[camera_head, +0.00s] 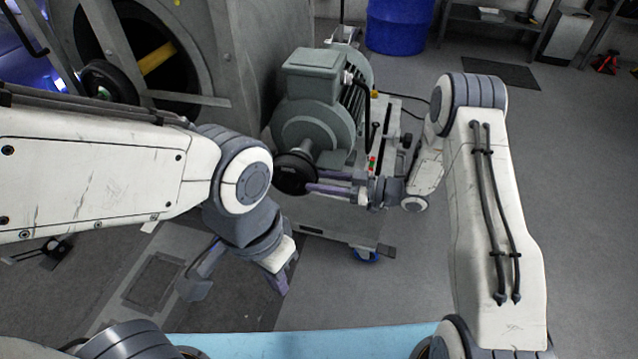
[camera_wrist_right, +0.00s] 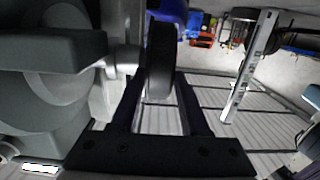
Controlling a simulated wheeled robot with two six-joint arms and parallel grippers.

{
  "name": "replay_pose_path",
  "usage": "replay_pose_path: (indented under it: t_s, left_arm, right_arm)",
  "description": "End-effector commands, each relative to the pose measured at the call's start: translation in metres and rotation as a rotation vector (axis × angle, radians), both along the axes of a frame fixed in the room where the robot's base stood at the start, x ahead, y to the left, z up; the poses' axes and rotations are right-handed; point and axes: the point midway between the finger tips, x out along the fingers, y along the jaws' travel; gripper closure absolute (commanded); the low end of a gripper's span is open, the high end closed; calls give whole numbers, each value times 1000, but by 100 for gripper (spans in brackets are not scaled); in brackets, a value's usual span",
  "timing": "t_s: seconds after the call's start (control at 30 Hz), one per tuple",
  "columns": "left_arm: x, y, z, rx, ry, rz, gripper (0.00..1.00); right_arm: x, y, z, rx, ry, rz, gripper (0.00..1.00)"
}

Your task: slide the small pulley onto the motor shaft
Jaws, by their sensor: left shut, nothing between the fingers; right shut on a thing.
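The grey-green motor (camera_head: 315,125) stands on a cart in the head view. My right gripper (camera_head: 312,187) is shut on the black small pulley (camera_head: 291,174), in front of the motor's near end face. In the right wrist view the pulley (camera_wrist_right: 160,62) is edge-on between the two dark fingers. The silver motor shaft (camera_wrist_right: 123,60) points from the motor (camera_wrist_right: 50,95) at the pulley's side. I cannot tell whether the shaft's tip is inside the bore. My left gripper (camera_head: 236,284) is shut and empty, low over the floor, apart from the motor.
The motor's cart (camera_head: 330,226) has blue casters. A large grey housing (camera_head: 245,60) with a dark round opening stands left of the motor. A blue drum (camera_head: 398,25) and a shelf are at the back. A light blue surface (camera_head: 300,342) is at the bottom edge. Floor on the right is clear.

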Motion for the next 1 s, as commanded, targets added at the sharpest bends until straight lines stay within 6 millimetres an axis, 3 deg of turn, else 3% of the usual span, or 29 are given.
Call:
replay_pose_path:
  t_s: [0.47, 1.0]
  left_arm:
    - [0, 0, 0, 0, 0, 0, 100]
    - [0, 0, -5, 0, 0, 0, 100]
  right_arm:
    - [2, 0, 1, 2, -3, 0, 100]
    - [21, -7, 1, 2, -4, 1, 100]
